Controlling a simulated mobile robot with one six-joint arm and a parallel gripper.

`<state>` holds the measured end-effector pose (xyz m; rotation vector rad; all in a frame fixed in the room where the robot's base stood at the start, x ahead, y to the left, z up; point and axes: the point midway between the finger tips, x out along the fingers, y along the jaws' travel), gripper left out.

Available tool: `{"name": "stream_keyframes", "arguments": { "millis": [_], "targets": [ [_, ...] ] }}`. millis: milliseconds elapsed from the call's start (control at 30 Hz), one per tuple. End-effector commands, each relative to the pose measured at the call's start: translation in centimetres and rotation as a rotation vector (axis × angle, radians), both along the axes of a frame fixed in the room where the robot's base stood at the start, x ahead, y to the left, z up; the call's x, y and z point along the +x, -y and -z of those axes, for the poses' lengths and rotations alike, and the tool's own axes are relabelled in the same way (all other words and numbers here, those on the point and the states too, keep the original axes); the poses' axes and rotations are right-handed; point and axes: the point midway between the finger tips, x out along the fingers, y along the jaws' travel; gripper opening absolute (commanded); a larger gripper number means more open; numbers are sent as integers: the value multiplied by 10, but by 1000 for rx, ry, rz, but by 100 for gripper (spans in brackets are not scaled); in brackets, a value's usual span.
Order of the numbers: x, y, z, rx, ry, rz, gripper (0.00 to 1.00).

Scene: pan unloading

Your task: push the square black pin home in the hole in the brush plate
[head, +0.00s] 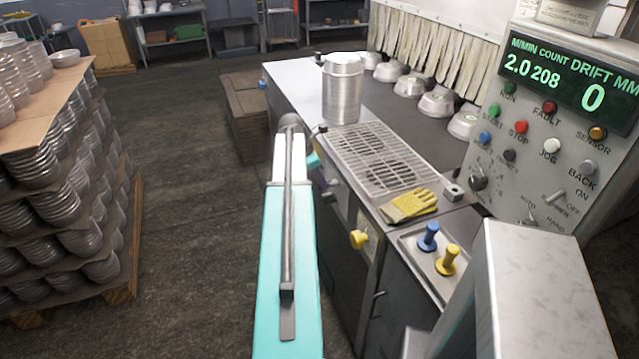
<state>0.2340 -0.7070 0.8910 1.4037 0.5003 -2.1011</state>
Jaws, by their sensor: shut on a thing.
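My teal arm (268,270) reaches forward from the bottom of the head view, along the left side of the steel bench. Its far end is by the bench's left edge. My gripper cannot be made out there, so I cannot see its jaws or anything in them. The square black pin cannot be picked out. No part is clearly the brush plate. A slotted metal grate (385,155) lies on the bench top, and a small metal block (453,192) with a dark hole stands at its right front; I cannot tell whether either belongs to it.
Yellow gloves (408,205) lie before the grate. A blue knobbed peg (428,237) and a yellow one (447,260) stand in a tray. A control panel (545,130) rises right. A pan pallet (60,200) stands left; floor between is clear.

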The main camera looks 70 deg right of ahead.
Motion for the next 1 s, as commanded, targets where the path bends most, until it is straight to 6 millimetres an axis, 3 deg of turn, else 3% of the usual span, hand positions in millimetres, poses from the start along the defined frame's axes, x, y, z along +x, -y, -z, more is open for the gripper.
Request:
{"name": "stream_keyframes", "arguments": {
  "millis": [667, 700, 800, 1000],
  "targets": [
    [-4, 3, 0, -1, 1, 0, 0],
    [-4, 3, 0, -1, 1, 0, 18],
    [-4, 3, 0, 0, 0, -1, 35],
    [-4, 3, 0, 1, -1, 0, 37]
  ]
}}
